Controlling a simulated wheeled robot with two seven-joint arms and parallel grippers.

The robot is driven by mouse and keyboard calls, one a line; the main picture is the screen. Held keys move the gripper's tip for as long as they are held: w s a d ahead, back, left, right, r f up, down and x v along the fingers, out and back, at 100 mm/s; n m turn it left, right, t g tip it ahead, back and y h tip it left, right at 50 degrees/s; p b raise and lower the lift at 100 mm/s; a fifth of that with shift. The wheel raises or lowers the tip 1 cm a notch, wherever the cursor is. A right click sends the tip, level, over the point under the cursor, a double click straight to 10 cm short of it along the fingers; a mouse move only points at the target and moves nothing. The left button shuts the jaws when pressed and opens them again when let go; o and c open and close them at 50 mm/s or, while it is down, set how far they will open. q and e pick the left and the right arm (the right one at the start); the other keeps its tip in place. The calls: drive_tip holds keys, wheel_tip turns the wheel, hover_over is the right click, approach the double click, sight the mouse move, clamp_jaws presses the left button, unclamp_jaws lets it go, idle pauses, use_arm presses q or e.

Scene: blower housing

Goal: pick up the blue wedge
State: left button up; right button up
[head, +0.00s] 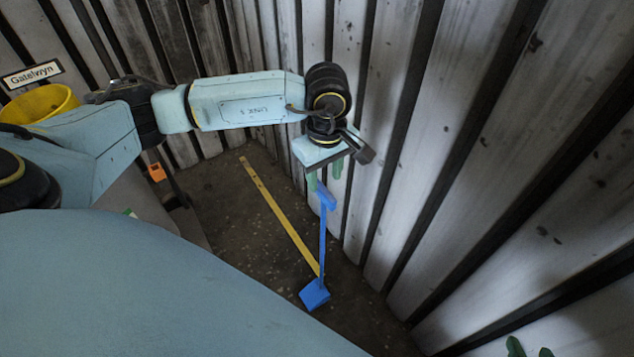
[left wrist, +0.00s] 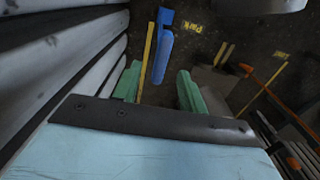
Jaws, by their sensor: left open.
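A blue long-handled piece, which I take for the blue wedge (head: 314,294), has a flat block low down, a thin rod and a thicker top end. The top end is just below the fingers of my left gripper (head: 325,174). In the left wrist view the blue wedge (left wrist: 161,55) lies in line with the gap between the green fingers of the left gripper (left wrist: 157,85). The left gripper is open, with space on both sides of the blue top; I see no grip on it. Two green tips of my right gripper (head: 530,349) show at the bottom right edge.
A yellow strip (head: 280,218) runs along the dark floor beside the blue piece. A ribbed pale wall (head: 400,130) stands close to the right of the left gripper. A yellow bucket (head: 40,103) and an orange item (head: 156,172) are at the left.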

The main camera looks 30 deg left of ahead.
sight(324, 189)
use_arm(q)
wheel_tip(324, 189, down, 5)
drive_tip(key=shift+s+r+b, duration=0.1)
drive_tip(key=shift+b, duration=1.05)
drive_tip(key=shift+f, duration=0.2)
use_arm(e)
drive_tip(key=w+a+r+t+y, duration=0.2)
drive_tip(key=w+a+r+t, duration=0.1)
drive_tip(key=r+t, duration=0.3)
wheel_tip(324, 189, up, 2)
drive_tip(key=shift+w+r, duration=0.25)
drive_tip(key=shift+w, duration=0.65)
drive_tip(key=shift+a, duration=0.1)
use_arm(q)
clamp_jaws()
drive_tip(key=shift+r, duration=0.1)
